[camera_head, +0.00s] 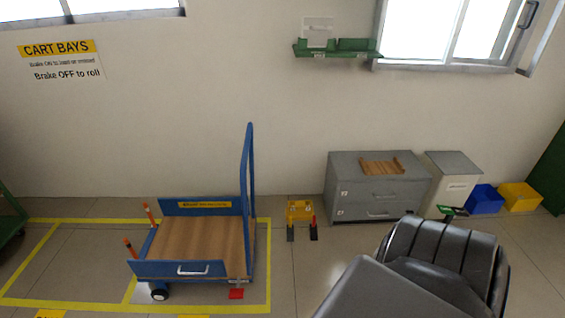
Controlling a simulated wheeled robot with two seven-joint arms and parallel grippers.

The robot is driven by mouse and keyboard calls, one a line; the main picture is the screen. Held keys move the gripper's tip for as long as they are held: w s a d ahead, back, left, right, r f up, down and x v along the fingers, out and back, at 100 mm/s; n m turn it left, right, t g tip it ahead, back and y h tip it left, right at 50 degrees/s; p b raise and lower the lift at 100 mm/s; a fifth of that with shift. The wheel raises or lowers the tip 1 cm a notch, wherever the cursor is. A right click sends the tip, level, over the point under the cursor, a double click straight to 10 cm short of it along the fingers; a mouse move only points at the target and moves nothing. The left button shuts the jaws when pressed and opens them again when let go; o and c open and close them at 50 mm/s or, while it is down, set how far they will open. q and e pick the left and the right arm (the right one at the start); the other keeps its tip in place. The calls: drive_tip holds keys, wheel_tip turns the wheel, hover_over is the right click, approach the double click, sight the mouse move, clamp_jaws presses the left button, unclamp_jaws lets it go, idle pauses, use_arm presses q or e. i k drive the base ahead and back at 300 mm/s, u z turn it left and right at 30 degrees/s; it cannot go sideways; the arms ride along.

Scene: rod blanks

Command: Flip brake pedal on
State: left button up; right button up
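A blue cart (199,269) with a bare wooden deck (195,240) and a tall blue push handle (249,185) stands on the floor at left of centre. A small red pedal (236,294) sits low at the cart's front right corner, near the floor. The pedal is too small to tell whether it is up or down. One of my dark arm links fills the lower right, well to the right of the pedal. I cannot make out either gripper's fingers.
Yellow floor lines (268,265) surround the cart. Small black blocks and a yellow item (299,210) stand right of it. A grey drawer cabinet (378,187), a blue bin (484,198) and a yellow bin (520,197) line the wall. Floor between cart and my arm is clear.

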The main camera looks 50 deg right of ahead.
sight(235, 293)
drive_tip(key=z, duration=0.95)
drive_tip(key=i, duration=0.6)
drive_tip(key=u, duration=0.45)
